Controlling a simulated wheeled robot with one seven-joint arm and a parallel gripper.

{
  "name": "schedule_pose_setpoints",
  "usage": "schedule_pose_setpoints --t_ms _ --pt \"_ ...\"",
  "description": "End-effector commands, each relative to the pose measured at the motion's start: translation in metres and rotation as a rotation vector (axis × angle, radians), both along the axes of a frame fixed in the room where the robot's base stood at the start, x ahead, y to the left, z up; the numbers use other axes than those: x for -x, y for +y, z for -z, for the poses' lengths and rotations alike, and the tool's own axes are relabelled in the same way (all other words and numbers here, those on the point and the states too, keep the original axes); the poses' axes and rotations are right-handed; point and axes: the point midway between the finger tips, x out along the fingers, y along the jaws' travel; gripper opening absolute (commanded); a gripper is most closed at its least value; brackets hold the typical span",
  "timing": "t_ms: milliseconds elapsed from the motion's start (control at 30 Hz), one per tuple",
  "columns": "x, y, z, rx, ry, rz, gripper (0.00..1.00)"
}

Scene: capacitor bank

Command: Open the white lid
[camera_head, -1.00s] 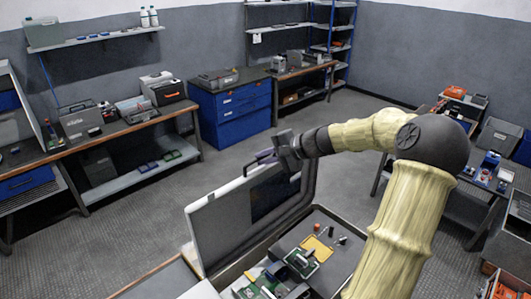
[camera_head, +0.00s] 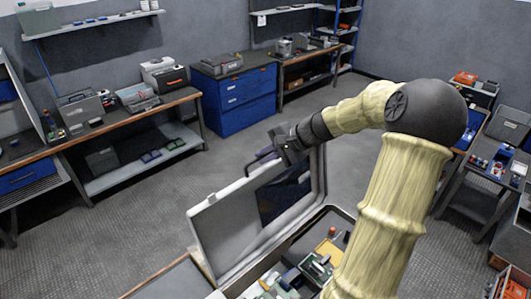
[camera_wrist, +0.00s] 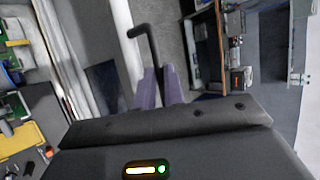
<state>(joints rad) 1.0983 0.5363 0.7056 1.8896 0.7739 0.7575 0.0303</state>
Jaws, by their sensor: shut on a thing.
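The white lid (camera_head: 230,225) stands raised, near upright, at the back of an open case (camera_head: 338,212). Its grey inner side with a dark panel (camera_head: 286,194) faces me. In the wrist view the lid's white edge (camera_wrist: 122,22) runs down to the fingers. My gripper (camera_head: 262,157) is at the lid's top edge. In the wrist view, its two purple fingers (camera_wrist: 160,88) are shut on the lid's black bent handle (camera_wrist: 149,48). The exact contact at the fingertips is partly hidden.
The case holds a yellow part (camera_head: 327,248) and several small components. Workbenches (camera_head: 130,130) and a blue drawer cabinet (camera_head: 235,99) stand behind. A crowded bench (camera_head: 492,165) is at the right. Open floor (camera_head: 135,215) lies beyond the lid.

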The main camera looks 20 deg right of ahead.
Motion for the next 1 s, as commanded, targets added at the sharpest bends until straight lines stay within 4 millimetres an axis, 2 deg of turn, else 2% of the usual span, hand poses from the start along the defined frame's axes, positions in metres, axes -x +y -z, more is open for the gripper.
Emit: schedule_pose_setpoints --t_ms 33,233,267,367,833,1000 --pt "-0.007 0.002 -0.01 0.0 -0.021 0.005 0.0" --pt "-0.007 0.002 -0.01 0.0 -0.021 0.006 0.0" --pt "-0.007 0.002 -0.01 0.001 -0.021 0.005 0.15" --pt "-0.007 0.002 -0.009 0.0 -0.02 0.005 0.32" --pt "-0.004 0.0 -0.005 -0.001 -0.013 0.006 0.32" --pt "0.002 -0.008 -0.011 0.001 -0.014 0.006 0.32"
